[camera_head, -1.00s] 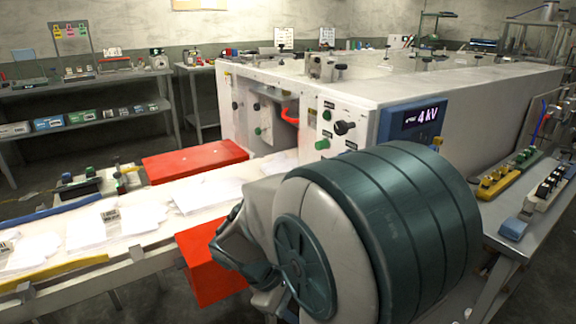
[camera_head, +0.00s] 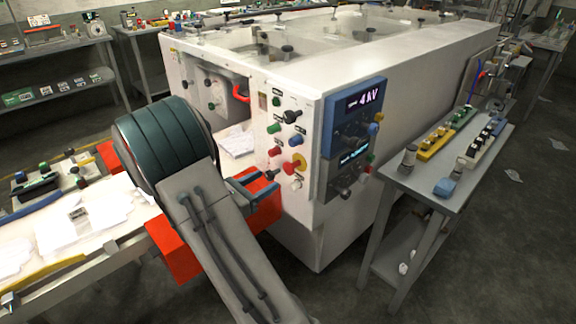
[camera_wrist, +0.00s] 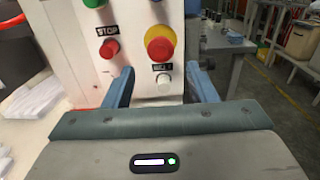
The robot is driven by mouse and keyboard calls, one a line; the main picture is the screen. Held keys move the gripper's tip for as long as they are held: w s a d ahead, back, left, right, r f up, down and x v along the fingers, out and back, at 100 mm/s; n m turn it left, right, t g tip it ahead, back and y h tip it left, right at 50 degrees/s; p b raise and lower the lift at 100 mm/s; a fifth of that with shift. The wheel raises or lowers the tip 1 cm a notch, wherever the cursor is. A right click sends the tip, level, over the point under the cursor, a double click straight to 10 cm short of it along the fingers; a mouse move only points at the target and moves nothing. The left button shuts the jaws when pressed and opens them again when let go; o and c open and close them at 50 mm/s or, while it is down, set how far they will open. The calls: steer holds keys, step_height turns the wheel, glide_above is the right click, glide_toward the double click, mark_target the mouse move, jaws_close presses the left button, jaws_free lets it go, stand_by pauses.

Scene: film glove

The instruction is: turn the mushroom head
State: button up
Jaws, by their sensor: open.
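The mushroom head (camera_wrist: 159,48) is a red round knob on a yellow collar on the cabinet's white front panel. It sits high between my fingers in the wrist view and also shows in the head view (camera_head: 297,164). My gripper (camera_wrist: 160,72) is open, its two blue fingers pointing at the panel. The fingertips appear slightly below the mushroom head, on either side of it, with nothing between them; the remaining gap to it is hard to judge. In the head view my gripper (camera_head: 267,180) is just left of the mushroom head.
A red button (camera_wrist: 109,48) under a STOP label is left of the mushroom head; a white button (camera_wrist: 163,84) is below it. The white cabinet (camera_head: 420,75) carries a blue display panel (camera_head: 350,135). A side table (camera_head: 425,180) stands at right.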

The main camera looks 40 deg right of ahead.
mark_target(286, 169)
steer(key=d, duration=0.9)
steer(key=shift+w+d+p, duration=0.35)
steer(key=shift+w+d, duration=0.05)
steer(key=shift+c, duration=0.3)
steer(key=c, duration=0.8)
